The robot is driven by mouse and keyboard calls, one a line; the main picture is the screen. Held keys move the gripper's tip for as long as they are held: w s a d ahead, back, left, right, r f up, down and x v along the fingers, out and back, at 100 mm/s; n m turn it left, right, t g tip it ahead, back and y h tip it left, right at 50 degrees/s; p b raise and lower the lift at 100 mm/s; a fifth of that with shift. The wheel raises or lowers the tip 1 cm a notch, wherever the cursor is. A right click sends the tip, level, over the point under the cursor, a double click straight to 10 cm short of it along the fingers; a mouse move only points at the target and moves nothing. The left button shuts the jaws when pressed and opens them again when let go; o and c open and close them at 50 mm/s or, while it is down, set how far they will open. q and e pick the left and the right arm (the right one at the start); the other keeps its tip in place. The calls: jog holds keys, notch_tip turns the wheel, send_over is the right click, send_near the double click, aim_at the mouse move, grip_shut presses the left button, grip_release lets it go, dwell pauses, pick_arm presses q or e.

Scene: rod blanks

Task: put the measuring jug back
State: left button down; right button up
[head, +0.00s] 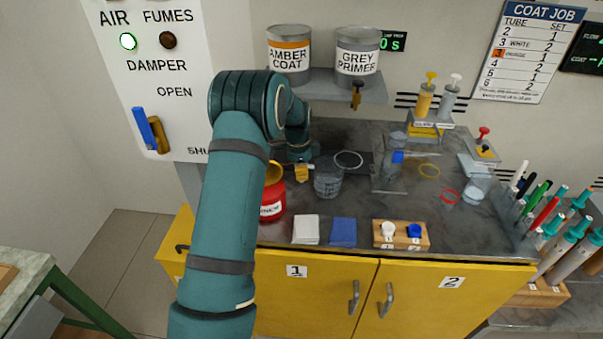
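A clear, grey-looking vessel that appears to be the measuring jug (328,184) is upright at the left of the dark bench, beside the red can. My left arm reaches in over the bench from the left. Its gripper (322,163) is small and dark, right at the jug's upper part. The fingers blend with the jug and the dark bench, so I cannot tell whether they are around it or only beside it. A white ring (348,159) lies on the bench just behind and right of the jug. My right gripper is not in view.
A red can (272,205) is close left of the jug. White (306,229) and blue (343,232) pads and a wooden block (401,235) line the front edge. A shelf (330,90) with two cans overhangs the back.

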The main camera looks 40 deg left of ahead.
pick_arm(q)
jog(key=c, duration=1.6)
grip_release()
jog(key=shift+f, duration=0.1)
jog(key=o, duration=0.5)
jog(key=shift+c, duration=0.2)
jog(key=r+p, duration=0.1)
jog(key=r, duration=0.7)
jog(key=shift+s+a+p, duration=0.15)
jog(key=shift+a+p, duration=0.05)
jog(key=shift+p, duration=0.15)
jog(key=shift+f, duration=0.1)
